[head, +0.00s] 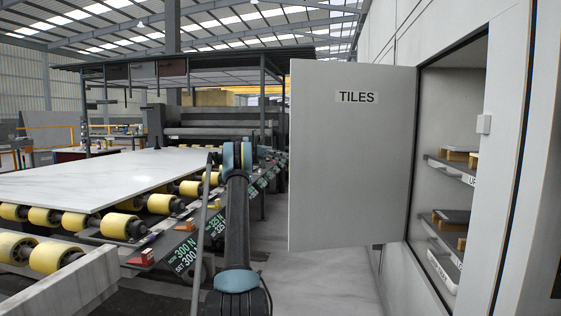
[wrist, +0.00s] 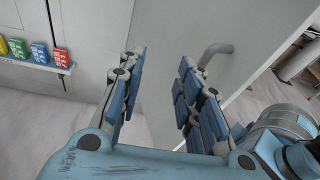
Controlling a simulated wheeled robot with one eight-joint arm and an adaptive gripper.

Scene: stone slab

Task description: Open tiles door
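The cabinet door labelled TILES (head: 350,170) stands swung wide open in the head view, at an angle to the cabinet wall. The open cabinet (head: 440,110) shows shelves inside. In the wrist view a grey bar handle (wrist: 217,49) sticks out of a pale panel (wrist: 255,35), which looks like the door. My gripper (wrist: 162,62) is open with nothing between its fingers. The handle lies beyond the right finger, outside the gap; I cannot tell whether they touch. In the head view my gripper is not visible; my arm extends left of the door.
Cabinet shelves hold flat dark and light pieces (head: 455,216). A roller conveyor (head: 125,226) bearing a large pale slab (head: 110,172) runs along the left. Grey floor (head: 310,285) is clear below the door. Small coloured boxes (wrist: 40,53) stand on a ledge in the wrist view.

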